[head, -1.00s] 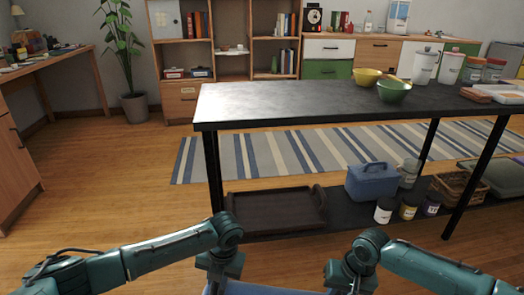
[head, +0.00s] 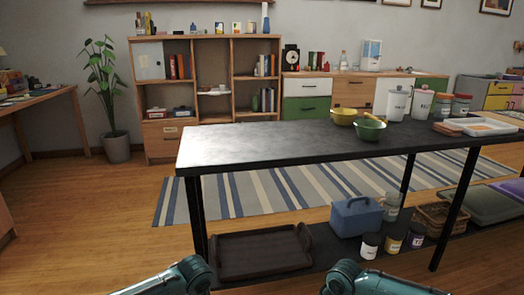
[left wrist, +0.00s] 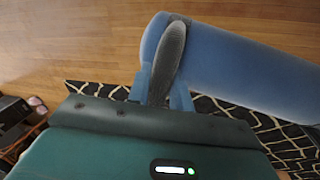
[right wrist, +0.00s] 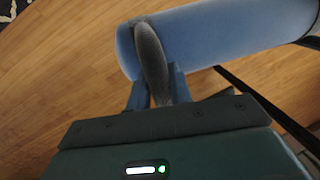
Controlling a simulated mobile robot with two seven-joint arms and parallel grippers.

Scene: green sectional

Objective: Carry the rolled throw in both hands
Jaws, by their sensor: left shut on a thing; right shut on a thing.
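The rolled throw is a thick blue roll with a dark grey loop on it. It shows in the left wrist view (left wrist: 235,65) and in the right wrist view (right wrist: 215,38). My left gripper (left wrist: 163,88) is shut on the grey loop near one end of the roll. My right gripper (right wrist: 154,88) is shut on the grey loop near the other end. The roll is held above the wooden floor. In the head view only my arm links show at the bottom edge; both grippers and the throw are out of that frame.
A dark-topped table (head: 250,143) stands just ahead, with bowls and canisters on top. Its lower shelf holds a brown tray (head: 262,252), a blue caddy (head: 355,215) and jars. A striped rug (head: 235,200) lies beyond. Wooden floor at left (head: 90,220) is clear.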

